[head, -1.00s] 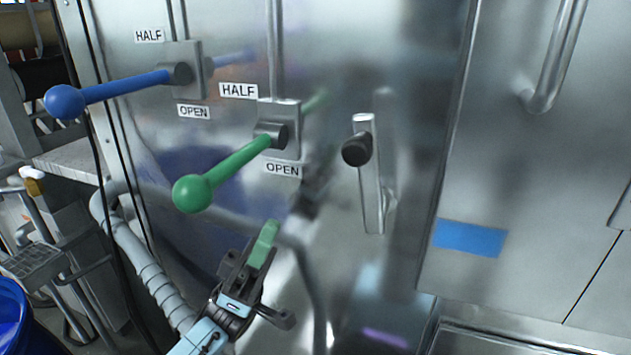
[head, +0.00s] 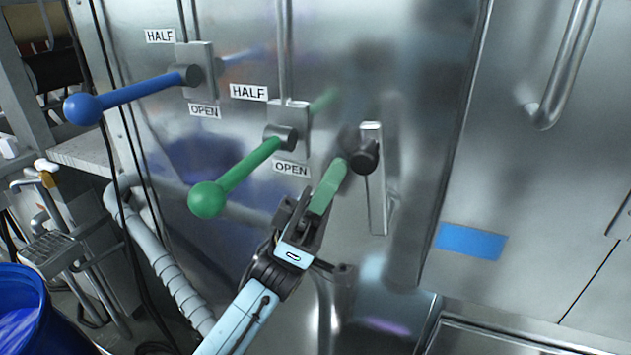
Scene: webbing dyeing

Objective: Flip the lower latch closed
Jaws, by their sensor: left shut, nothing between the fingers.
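The latch (head: 375,200) is an upright metal bar on the steel panel, with a black knob (head: 364,156) near its top. My left gripper (head: 334,178) is shut and empty, with its green fingertips pointing up and right. In the picture the fingertips lie just left of and slightly below the black knob. I cannot tell whether they touch it. My right gripper is not in view.
A green-knobbed lever (head: 238,178) sticks out left of my gripper, and a blue-knobbed lever (head: 130,95) is above it. A grey hose (head: 162,265) runs down at the left. A blue barrel (head: 22,310) stands at lower left. A door handle (head: 562,65) is at upper right.

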